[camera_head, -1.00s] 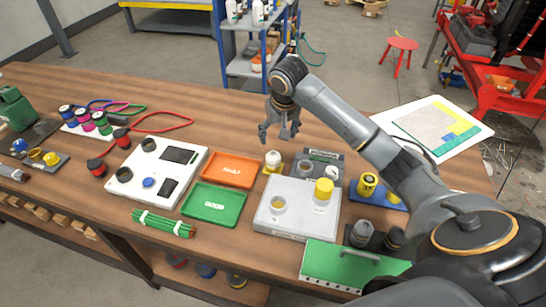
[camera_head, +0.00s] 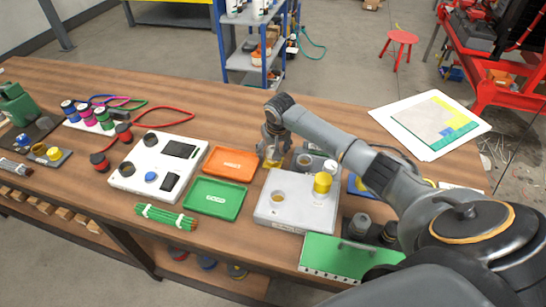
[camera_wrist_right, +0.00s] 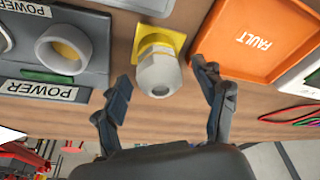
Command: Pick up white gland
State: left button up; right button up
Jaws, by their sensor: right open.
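The white gland (camera_wrist_right: 158,75) stands on a small yellow base (camera_wrist_right: 157,38) in the right wrist view, between the orange FAULT tray and the grey POWER box. My right gripper (camera_wrist_right: 166,98) is open, with one finger on each side of the gland's near end. I see no finger touching it. In the head view my right gripper (camera_head: 273,158) is low over the yellow base and hides most of the gland. My left gripper is not in view.
The orange tray (camera_head: 230,164) and green tray (camera_head: 215,197) lie to the left. The grey POWER box (camera_wrist_right: 58,50) stands close beside the gland. A light grey box (camera_head: 296,205) with a yellow cap (camera_head: 322,183) is in front.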

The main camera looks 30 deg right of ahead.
aim_at(273, 148)
jog(key=shift+c, duration=1.2)
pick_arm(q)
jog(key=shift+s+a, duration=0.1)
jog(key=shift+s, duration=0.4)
pick_arm(e)
jog(key=c, duration=1.1)
jog(key=shift+r, duration=0.2)
jog(key=shift+c, duration=0.2)
jog(key=shift+r, duration=0.25)
notch_tip(273, 148, up, 2)
jog(key=shift+w+r, duration=0.1)
jog(key=shift+r, duration=0.1)
pick_arm(q)
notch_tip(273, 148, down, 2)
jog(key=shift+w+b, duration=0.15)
jog(key=shift+b, duration=0.85)
pick_arm(e)
jog(key=s+a+r, duration=0.8)
jog(key=s+r, duration=0.2)
jog(key=s, duration=0.1)
jog(key=shift+s, duration=0.4)
